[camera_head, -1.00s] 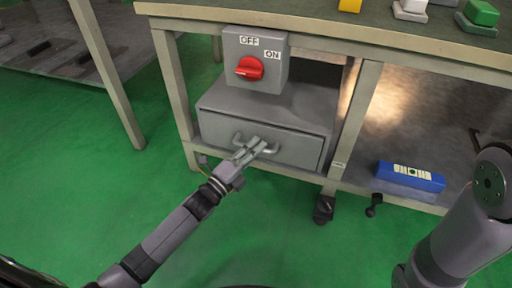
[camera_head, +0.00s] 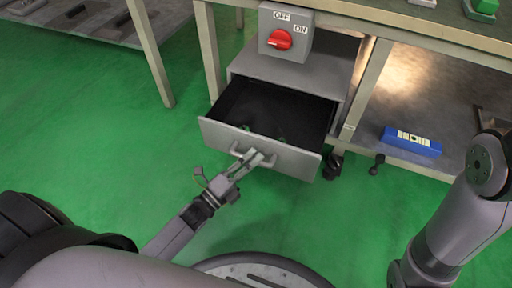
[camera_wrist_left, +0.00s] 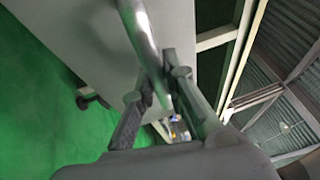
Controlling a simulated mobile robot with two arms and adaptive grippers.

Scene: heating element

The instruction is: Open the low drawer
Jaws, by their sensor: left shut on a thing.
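The low drawer (camera_head: 222,133) is pulled well out of the grey cabinet (camera_head: 290,72) under the workbench. Its dark inside shows, with a few small greenish things on its floor that are too small to make out. My left gripper (camera_head: 253,158) is at the drawer's front and shut on the curved metal drawer handle (camera_head: 270,160). In the left wrist view the handle (camera_wrist_left: 143,38) passes between the fingers of the left gripper (camera_wrist_left: 160,92). The right arm shows at the right edge, but its gripper is out of view.
A switch box (camera_head: 286,32) with a red knob stands on the cabinet. A blue box (camera_head: 411,141) lies on the lower shelf at the right. Table legs (camera_head: 365,85) flank the cabinet. Green floor (camera_head: 120,150) is open in front and to the left.

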